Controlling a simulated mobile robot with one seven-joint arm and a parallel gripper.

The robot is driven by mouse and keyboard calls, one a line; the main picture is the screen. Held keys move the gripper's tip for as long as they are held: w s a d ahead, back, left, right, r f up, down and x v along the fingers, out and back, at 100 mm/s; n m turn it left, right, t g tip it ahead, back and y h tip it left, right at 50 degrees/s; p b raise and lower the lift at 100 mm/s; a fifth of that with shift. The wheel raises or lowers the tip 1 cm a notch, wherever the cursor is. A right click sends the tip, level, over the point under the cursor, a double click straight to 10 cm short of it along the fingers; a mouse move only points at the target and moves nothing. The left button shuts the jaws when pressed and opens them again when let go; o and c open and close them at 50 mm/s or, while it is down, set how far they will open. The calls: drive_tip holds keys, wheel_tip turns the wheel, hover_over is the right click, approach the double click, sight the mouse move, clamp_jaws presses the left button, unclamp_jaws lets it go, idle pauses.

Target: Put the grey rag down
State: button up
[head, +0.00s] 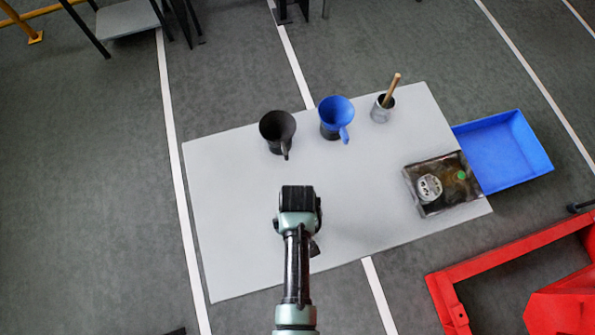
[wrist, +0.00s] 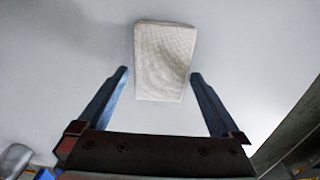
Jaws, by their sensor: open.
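The grey rag (wrist: 165,58) shows in the wrist view as a pale, textured, folded rectangle. It appears to lie flat on the light grey table (head: 225,225). My gripper (wrist: 160,73) is open, with one dark finger on each side of the rag's near end and a visible gap on both sides. In the head view my gripper (head: 298,200) is over the middle of the table. The rag is not visible there, probably hidden by my gripper and arm.
A black funnel-topped vessel (head: 277,128), a blue one (head: 336,115) and a metal pot with a wooden handle (head: 382,108) stand along the far edge. A dirty tray (head: 440,203) with a round gauge-like item is at right, beside a blue bin (head: 505,150). The table's left side is clear.

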wheel_tip(320, 180, up, 11)
drive_tip(key=w+r+t, duration=0.7)
drive_tip(key=w+r, duration=0.7)
drive_tip(key=w+r+m+t, duration=0.1)
drive_tip(key=w+r+t, duration=0.3)
drive_tip(key=r, duration=0.8)
drive_tip(key=w+r+m+t, duration=0.1)
drive_tip(key=w+r+t, duration=0.35)
drive_tip(key=r, duration=0.75)
drive_tip(key=s+r+t, duration=0.4)
drive_tip(key=r, duration=0.7)
drive_tip(key=s+r+m+t, duration=0.1)
drive_tip(key=s+r+t, duration=0.3)
drive_tip(key=r, duration=0.7)
drive_tip(key=s+r+t, duration=0.4)
drive_tip(key=s+r, duration=0.2)
drive_tip(key=r, duration=0.5)
drive_tip(key=shift+s+d+r+m, duration=0.15)
drive_tip(key=shift+s+d+m, duration=0.1)
drive_tip(key=shift+d+m, duration=0.05)
